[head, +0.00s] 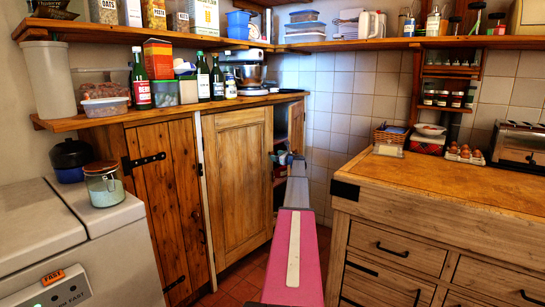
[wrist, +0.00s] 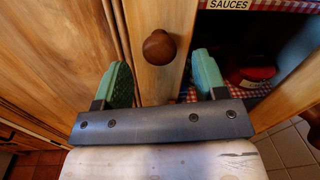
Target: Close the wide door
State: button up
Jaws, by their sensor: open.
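The wide door (head: 236,185) is a pale wooden panel door of the corner cupboard in the head view. It stands ajar, with a dark opening and shelves to its right. In the wrist view its edge stile carries a round brown knob (wrist: 159,47). My gripper (wrist: 163,80) is open and empty. Its two green fingers stand apart, one to each side of the knob in the picture, with the knob farther up. I cannot tell whether a finger touches the door. In the head view my arm hides part of the opening.
A narrow plank door (head: 165,205) with black hinges is left of the wide door. A shelf with a SAUCES label and a red item (wrist: 250,76) shows inside the cupboard. A wooden counter with drawers (head: 430,195) stands to the right, and a white appliance (head: 115,255) to the left.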

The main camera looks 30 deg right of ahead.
aim_at(267, 152)
jog(key=shift+x, duration=1.8)
grip_shut()
jog(key=shift+n+g+y, duration=0.3)
jog(key=shift+n+y, duration=0.3)
jog(key=shift+y, duration=0.2)
jog(key=x, duration=0.5)
jog(key=shift+w+d, duration=0.15)
jog(key=shift+d, duration=0.2)
jog(key=shift+w+a, duration=0.2)
grip_release()
jog(key=shift+w, duration=0.15)
jog(key=shift+r, duration=0.1)
jog(key=v, duration=1.1)
jog(key=shift+y, duration=0.3)
